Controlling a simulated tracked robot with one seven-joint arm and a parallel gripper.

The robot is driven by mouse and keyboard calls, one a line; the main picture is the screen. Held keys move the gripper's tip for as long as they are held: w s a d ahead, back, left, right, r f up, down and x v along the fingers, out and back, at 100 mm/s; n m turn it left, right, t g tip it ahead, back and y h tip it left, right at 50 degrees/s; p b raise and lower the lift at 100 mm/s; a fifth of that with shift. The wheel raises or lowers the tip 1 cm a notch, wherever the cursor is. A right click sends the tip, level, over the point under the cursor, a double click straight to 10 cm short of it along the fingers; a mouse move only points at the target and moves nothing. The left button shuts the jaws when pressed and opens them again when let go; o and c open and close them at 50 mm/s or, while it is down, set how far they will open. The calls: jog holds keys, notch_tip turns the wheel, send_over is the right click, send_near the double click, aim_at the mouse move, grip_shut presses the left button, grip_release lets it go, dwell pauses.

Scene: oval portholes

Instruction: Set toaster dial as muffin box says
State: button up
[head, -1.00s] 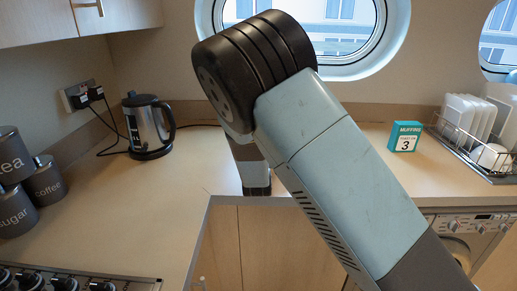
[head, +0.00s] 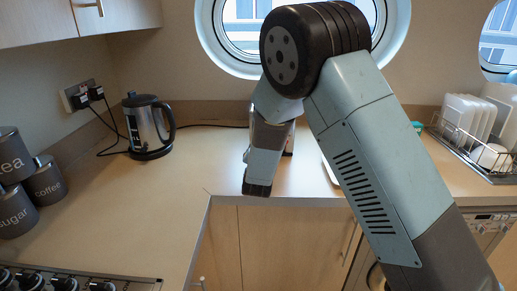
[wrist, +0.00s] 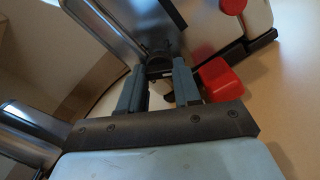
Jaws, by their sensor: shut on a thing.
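In the wrist view my gripper (wrist: 157,78) has its two fingers closed in on a small dark round part, which looks like the toaster dial (wrist: 158,66). The dial's setting and any marks are not readable. The toaster (wrist: 205,25) shows only in part, pale and metallic, with a red knob (wrist: 232,4) and a red block-shaped part (wrist: 218,79) right of the fingers. In the head view my arm hides most of the toaster; a pale edge (head: 329,171) shows beside it. Only a teal sliver of the muffin box (head: 417,127) shows behind my arm.
A kettle (head: 148,125) with its cord stands at the back left of the worktop. Dark canisters (head: 46,181) are at the far left, above hob knobs (head: 66,283). A dish rack (head: 475,150) stands at the right. The left worktop is mostly clear.

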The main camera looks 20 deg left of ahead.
jog(key=shift+d+f, duration=0.1)
jog(key=shift+d, duration=0.05)
jog(key=o, duration=1.1)
jog(key=shift+c, duration=0.2)
jog(key=v, duration=1.3)
jog(key=shift+s, duration=0.35)
